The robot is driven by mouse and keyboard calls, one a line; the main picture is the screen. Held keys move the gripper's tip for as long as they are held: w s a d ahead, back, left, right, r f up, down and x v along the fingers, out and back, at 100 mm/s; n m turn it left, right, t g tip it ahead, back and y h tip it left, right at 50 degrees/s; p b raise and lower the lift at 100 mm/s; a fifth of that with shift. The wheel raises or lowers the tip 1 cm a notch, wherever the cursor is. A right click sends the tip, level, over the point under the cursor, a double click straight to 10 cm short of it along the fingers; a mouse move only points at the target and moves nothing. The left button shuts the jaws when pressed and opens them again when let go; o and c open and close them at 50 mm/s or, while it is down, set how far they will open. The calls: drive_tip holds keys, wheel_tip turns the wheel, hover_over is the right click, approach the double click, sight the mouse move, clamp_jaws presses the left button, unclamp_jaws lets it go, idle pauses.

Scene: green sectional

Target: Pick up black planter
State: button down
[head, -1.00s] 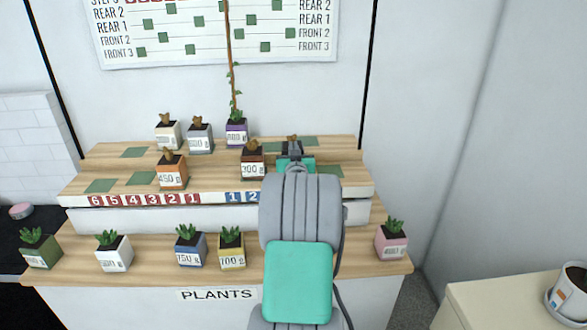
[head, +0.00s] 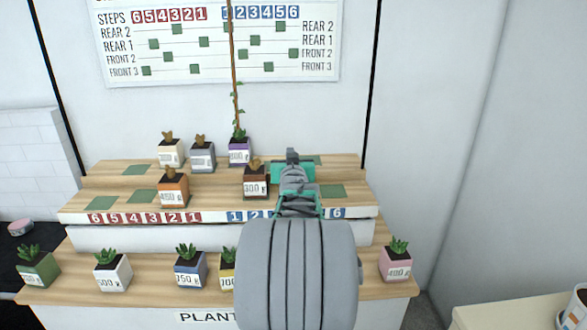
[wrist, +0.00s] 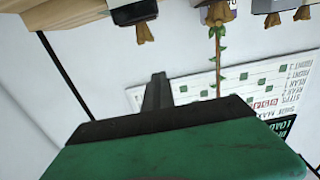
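A dark planter with a brown plant, which looks like the black planter (wrist: 133,11), hangs upside down at the top of the tilted wrist view. In the head view it is hidden behind my arm and gripper. My gripper (head: 292,156) is over the right part of the upper wooden steps in the head view. In the wrist view my gripper (wrist: 158,92) shows a green body and one dark finger pointing toward the planter, with a gap between them. I cannot see whether the fingers are apart.
A brown planter marked 300 g (head: 256,180) stands just left of my gripper. A purple planter (head: 239,152) with a tall vine is behind it. An orange planter (head: 173,188) is farther left. A pink planter (head: 397,263) stands on the lower shelf, right.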

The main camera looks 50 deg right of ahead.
drive_tip(key=s+a+r, duration=0.3)
drive_tip(key=a, duration=0.3)
drive_tip(key=shift+s+a, duration=0.15)
drive_tip(key=shift+a, duration=0.15)
drive_tip(key=shift+c, duration=2.2)
unclamp_jaws()
